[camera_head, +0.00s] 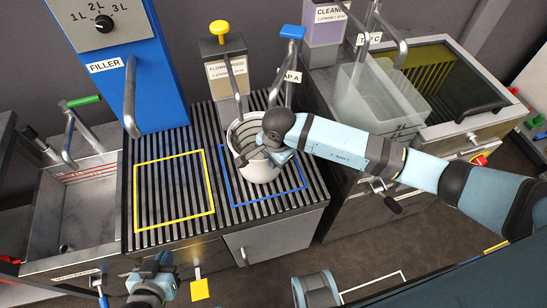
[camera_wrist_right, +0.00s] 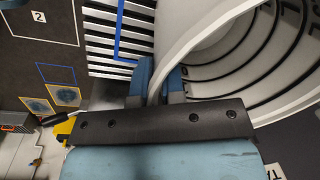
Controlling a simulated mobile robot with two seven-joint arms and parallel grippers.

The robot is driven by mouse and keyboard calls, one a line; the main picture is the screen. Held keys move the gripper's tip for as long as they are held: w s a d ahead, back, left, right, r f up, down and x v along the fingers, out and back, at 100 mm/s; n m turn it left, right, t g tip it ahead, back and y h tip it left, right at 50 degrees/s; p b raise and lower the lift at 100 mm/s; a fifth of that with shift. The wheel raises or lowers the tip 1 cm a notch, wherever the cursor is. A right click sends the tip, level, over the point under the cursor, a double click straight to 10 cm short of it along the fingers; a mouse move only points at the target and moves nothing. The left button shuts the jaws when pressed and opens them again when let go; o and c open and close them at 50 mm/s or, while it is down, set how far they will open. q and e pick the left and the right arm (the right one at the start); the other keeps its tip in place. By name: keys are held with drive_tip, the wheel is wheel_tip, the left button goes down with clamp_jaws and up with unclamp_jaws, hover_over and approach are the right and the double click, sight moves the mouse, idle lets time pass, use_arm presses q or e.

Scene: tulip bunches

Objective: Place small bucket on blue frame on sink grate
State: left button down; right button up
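The small white bucket (camera_head: 260,170) is over the rear-left part of the blue frame (camera_head: 303,180) on the slatted sink grate (camera_head: 185,230). I cannot tell whether its base touches the grate. My right gripper (camera_wrist_right: 157,82) has its fingers on either side of the bucket's wall (camera_wrist_right: 180,35), shut on the rim. Dark rings show inside the bucket in the right wrist view. My right forearm and wrist hide part of the bucket and frame in the head view. My left gripper (camera_head: 160,270) is low at the front left, away from the bucket; its finger opening is unclear.
A yellow frame (camera_head: 136,200) is on the grate's left half. The blue filler (camera_head: 110,70), the flower food dispenser (camera_head: 225,70) and tap A (camera_head: 290,60) stand behind. A clear container (camera_head: 375,105) is by the right sink. A left sink (camera_head: 80,215) adjoins the grate.

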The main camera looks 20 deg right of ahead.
drive_tip(key=o, duration=0.3)
